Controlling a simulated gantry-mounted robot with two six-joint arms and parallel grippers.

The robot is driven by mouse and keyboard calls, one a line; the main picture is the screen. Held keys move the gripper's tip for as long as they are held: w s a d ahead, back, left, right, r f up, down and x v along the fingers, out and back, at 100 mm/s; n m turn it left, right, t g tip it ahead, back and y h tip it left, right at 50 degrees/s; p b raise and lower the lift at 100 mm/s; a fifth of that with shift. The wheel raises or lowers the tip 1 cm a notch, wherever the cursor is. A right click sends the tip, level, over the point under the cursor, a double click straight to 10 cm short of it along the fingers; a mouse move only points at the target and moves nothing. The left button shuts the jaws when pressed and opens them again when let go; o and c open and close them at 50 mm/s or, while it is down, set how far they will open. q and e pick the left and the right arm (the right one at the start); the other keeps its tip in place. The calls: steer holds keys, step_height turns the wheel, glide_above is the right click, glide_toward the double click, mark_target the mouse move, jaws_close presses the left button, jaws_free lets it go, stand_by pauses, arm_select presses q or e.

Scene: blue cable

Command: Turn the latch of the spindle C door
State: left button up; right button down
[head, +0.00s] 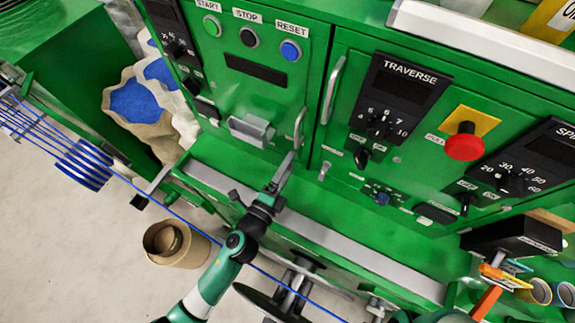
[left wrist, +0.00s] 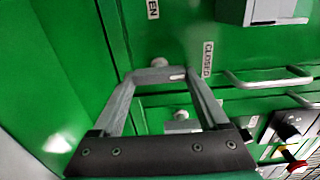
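My left gripper (head: 287,162) is in front of the green cabinet, just below a vertical grey door handle (head: 299,128). In the left wrist view its two grey fingers (left wrist: 160,82) stand well apart. A short grey bar, seemingly the latch (left wrist: 157,75), lies crosswise between the fingertips, with a pale round knob beside it. I cannot tell whether the fingers touch it. An "OPEN" label is above the bar and a "CLOSED" label is to its right. In the head view the arm and gripper hide this spot. My right gripper is not in view.
The green ledge (head: 355,247) runs below the cabinet. A grey box (head: 251,130) sticks out of the door. A red stop button (head: 464,142) is to the right. Blue cable (head: 83,164) crosses the left, above a cardboard tube (head: 176,243) on the floor.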

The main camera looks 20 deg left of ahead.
arm_select(q)
steer(key=shift+o, duration=1.4)
steer(key=s+b, duration=0.1)
steer(key=s, duration=1)
steer(key=shift+s+a+b, duration=0.3)
steer(key=shift+b, duration=0.05)
